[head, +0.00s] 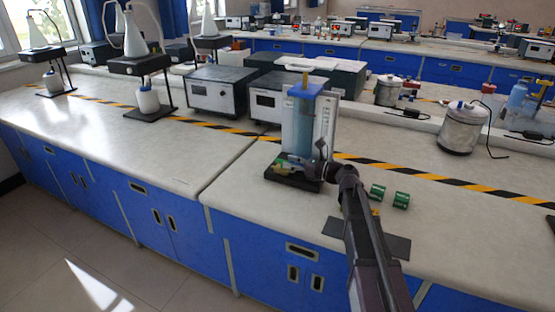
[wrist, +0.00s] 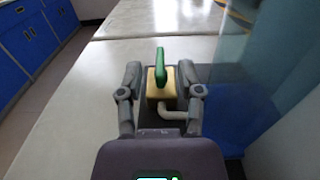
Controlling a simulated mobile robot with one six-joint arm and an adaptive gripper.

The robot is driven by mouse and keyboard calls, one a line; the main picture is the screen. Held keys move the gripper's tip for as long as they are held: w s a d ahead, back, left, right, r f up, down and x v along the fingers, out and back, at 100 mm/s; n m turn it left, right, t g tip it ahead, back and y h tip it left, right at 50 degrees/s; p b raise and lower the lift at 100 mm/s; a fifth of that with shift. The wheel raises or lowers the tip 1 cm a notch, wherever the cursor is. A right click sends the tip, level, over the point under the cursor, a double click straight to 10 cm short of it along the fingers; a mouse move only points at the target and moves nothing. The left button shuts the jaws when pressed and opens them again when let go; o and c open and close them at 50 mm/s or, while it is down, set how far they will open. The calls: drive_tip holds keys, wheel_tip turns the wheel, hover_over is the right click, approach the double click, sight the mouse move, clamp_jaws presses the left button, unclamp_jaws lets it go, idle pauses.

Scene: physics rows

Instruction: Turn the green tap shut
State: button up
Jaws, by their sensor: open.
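The green tap (wrist: 160,66) is a flat green handle on a brass-coloured valve block (wrist: 155,92), with a pale bent pipe (wrist: 178,115) beside it. In the wrist view its handle points away from me, nearly in line with my gripper. My gripper (wrist: 161,78) is open, with one finger on each side of the tap and visible gaps between. In the head view my gripper (head: 318,171) is low at the front of the clear column with blue liquid (head: 298,130). The tap shows there only as a small green and yellow patch (head: 281,167).
The column stands on a black base (head: 292,183) near the bench's front edge. Two green cylinders (head: 377,192) lie right of my arm by a dark mat (head: 390,240). Grey instrument boxes (head: 218,92) stand behind.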

sight(277, 159)
drive_tip(key=shift+x, duration=2.45)
clamp_jaws()
